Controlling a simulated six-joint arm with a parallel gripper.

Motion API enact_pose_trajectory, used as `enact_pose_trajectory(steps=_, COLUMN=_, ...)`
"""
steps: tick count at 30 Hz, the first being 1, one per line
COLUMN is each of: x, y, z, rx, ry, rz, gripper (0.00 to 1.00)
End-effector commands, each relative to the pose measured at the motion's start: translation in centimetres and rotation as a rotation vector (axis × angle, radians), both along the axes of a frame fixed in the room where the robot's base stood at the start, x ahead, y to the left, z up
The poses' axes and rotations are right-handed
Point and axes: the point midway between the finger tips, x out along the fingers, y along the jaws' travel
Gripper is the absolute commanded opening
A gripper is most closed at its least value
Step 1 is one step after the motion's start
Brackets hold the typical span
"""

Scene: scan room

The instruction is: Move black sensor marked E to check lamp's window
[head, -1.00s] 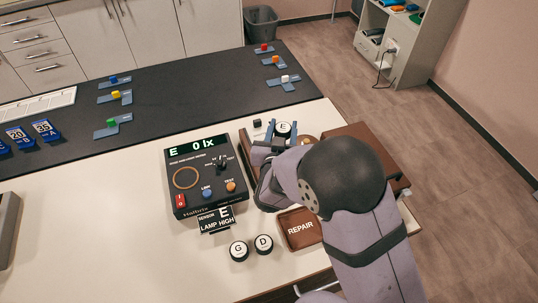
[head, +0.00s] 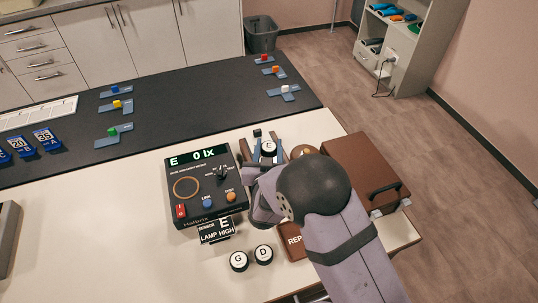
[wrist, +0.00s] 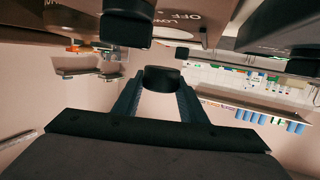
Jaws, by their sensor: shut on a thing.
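My gripper (head: 266,152) is shut on the black sensor marked E (head: 268,148), a short round piece with a white top. In the wrist view the sensor (wrist: 162,78) shows as a black cylinder between both fingertips. It is to the right of the dark check lamp box (head: 207,210), apart from its window. The round window (head: 186,187), ringed in tan, is on the left of the box's top and is empty. The display (head: 198,157) reads "E 0 lx". A card (head: 217,230) in front reads "SENSOR E, LAMP HIGH".
Black sensors G (head: 239,261) and D (head: 263,254) stand in front of the box. A brown REPAIR tray (head: 292,243) is partly hidden by my arm. A brown case (head: 355,165) is at the right. A small black cube (head: 257,133) stands behind the sensor.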

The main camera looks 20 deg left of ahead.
Motion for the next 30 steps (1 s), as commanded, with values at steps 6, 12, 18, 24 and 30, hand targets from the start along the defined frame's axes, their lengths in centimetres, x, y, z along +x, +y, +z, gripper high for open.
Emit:
enact_pose_trajectory(steps=6, x=0.0, y=0.0, z=-0.3, rx=0.001, ry=-0.001, rz=0.0, gripper=0.1)
enact_pose_trajectory(steps=12, x=0.0, y=0.0, z=-2.3, rx=-0.001, ry=0.0, rz=-0.001, gripper=0.1)
enact_pose_trajectory(steps=18, x=0.0, y=0.0, z=-4.0, rx=0.001, ry=-0.001, rz=-0.001, gripper=0.1)
enact_pose_trajectory(steps=24, x=0.0, y=0.0, z=-4.2, rx=0.003, ry=-0.001, rz=0.0, gripper=0.1)
enact_pose_trajectory(steps=30, x=0.0, y=0.0, z=-4.4, rx=0.001, ry=-0.001, rz=0.0, gripper=0.1)
